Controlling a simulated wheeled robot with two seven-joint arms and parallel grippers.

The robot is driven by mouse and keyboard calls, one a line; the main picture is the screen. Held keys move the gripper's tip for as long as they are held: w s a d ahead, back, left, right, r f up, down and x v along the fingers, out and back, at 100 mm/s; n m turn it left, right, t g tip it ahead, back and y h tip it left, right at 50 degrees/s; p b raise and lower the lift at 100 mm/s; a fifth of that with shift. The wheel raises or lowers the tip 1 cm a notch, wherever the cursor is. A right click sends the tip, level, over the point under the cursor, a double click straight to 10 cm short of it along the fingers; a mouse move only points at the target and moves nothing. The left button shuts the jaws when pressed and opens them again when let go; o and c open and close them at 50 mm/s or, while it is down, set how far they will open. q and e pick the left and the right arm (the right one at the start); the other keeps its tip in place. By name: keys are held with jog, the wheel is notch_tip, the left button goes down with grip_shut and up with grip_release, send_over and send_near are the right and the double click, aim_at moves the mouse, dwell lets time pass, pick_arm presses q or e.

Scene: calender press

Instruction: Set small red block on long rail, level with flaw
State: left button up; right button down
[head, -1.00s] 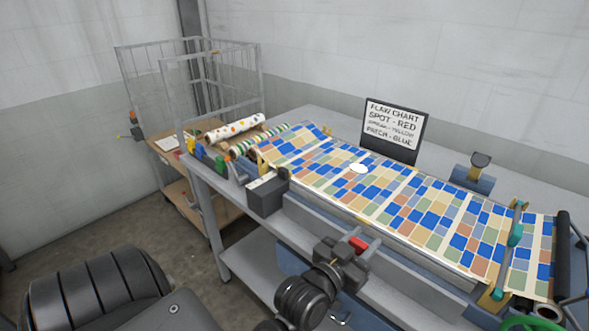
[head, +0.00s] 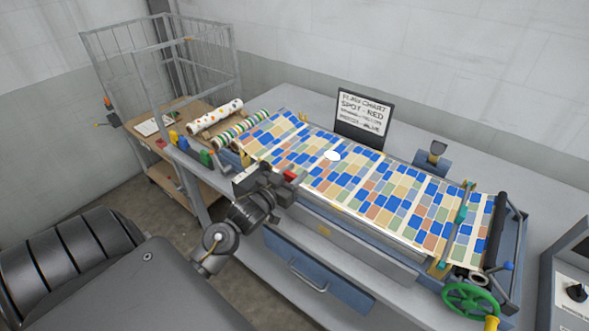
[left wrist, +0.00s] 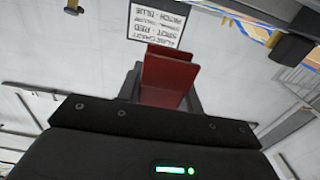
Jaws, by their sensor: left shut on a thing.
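My left gripper (head: 282,182) is shut on the small red block (head: 289,175), beside the front edge of the patterned cloth (head: 395,192). The left wrist view shows the red block (left wrist: 168,78) between the fingers. The flaw, a white spot (head: 332,155), lies on the cloth to the right of and beyond the block. The long grey rail (head: 372,249) runs along the front of the press; my gripper is near its left part. Contact between block and rail cannot be told. My right gripper is not in view.
The flaw chart (head: 362,115) stands behind the cloth and reads spot – red. Coloured blocks (head: 190,147) sit at the table's left end, near patterned rolls (head: 215,117) and a wire cage (head: 160,70). A green handwheel (head: 470,300) is at the right.

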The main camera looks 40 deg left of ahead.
pick_arm(q)
jog(key=shift+f+b, duration=2.95)
jog(key=shift+f, duration=0.35)
jog(key=shift+d+f, duration=0.1)
jog(key=shift+f, duration=0.3)
jog(key=o, duration=1)
jog(key=shift+o, duration=0.2)
